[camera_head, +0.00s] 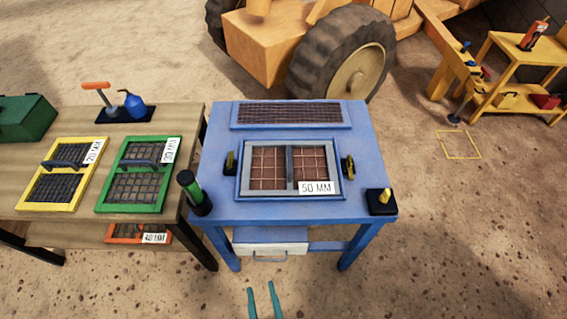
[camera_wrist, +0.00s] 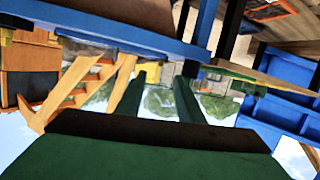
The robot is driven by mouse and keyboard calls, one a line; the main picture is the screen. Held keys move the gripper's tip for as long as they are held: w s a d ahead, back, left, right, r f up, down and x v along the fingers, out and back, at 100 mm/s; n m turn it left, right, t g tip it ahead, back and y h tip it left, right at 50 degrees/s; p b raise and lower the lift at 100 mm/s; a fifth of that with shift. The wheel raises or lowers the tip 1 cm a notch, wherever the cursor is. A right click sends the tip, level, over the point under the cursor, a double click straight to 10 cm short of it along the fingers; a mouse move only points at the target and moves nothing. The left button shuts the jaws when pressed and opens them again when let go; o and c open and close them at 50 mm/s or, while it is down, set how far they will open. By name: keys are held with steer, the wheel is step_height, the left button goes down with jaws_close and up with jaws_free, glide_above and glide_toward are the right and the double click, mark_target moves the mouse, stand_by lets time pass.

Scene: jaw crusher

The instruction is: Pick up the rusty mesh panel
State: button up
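A mesh panel (camera_head: 268,168) with rusty brown mesh and a "50 MM" label lies in a grey frame on the blue table (camera_head: 225,207). A dark bar handle (camera_head: 290,164) crosses its middle. My gripper (camera_head: 264,296) is at the bottom of the head view, in front of the table and apart from the panel. Its two teal fingers are spread with nothing between them. In the wrist view my gripper (camera_wrist: 158,97) also shows parted fingers. The panel cannot be made out there.
Yellow-black clamps (camera_head: 230,163) (camera_head: 348,168) flank the panel. A green-black cylinder (camera_head: 194,193) and a black block (camera_head: 381,201) stand at the table's front corners. A wooden table (camera_head: 88,209) at left holds yellow (camera_head: 62,174) and green (camera_head: 138,174) framed panels.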

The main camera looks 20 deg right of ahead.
steer(key=w+d+h, duration=0.1)
steer(key=w+d, duration=0.2)
steer(key=w, duration=0.5)
steer(key=w+d+g+h, duration=0.1)
steer(key=w+d+h, duration=0.1)
steer(key=w, duration=0.7)
steer(key=w+d+f+n+h, duration=0.1)
steer(key=w+d, duration=0.3)
steer(key=w, duration=0.4)
steer(key=shift+w+d, duration=0.15)
steer(key=shift+d, duration=0.05)
steer(key=g+h, duration=0.1)
steer(key=h, duration=0.1)
glide_toward(289, 162)
steer(key=shift+w+d+r, duration=0.1)
steer(key=shift+w+d, duration=0.05)
steer(key=shift+w, duration=0.7)
steer(key=x, duration=0.5)
steer(key=shift+d, duration=0.15)
steer(key=shift+f+x, duration=0.2)
steer(key=shift+x, duration=1.2)
steer(key=shift+f+x, duration=0.2)
steer(key=shift+x, duration=1.25)
steer(key=shift+s, duration=0.15)
steer(key=shift+c, duration=0.3)
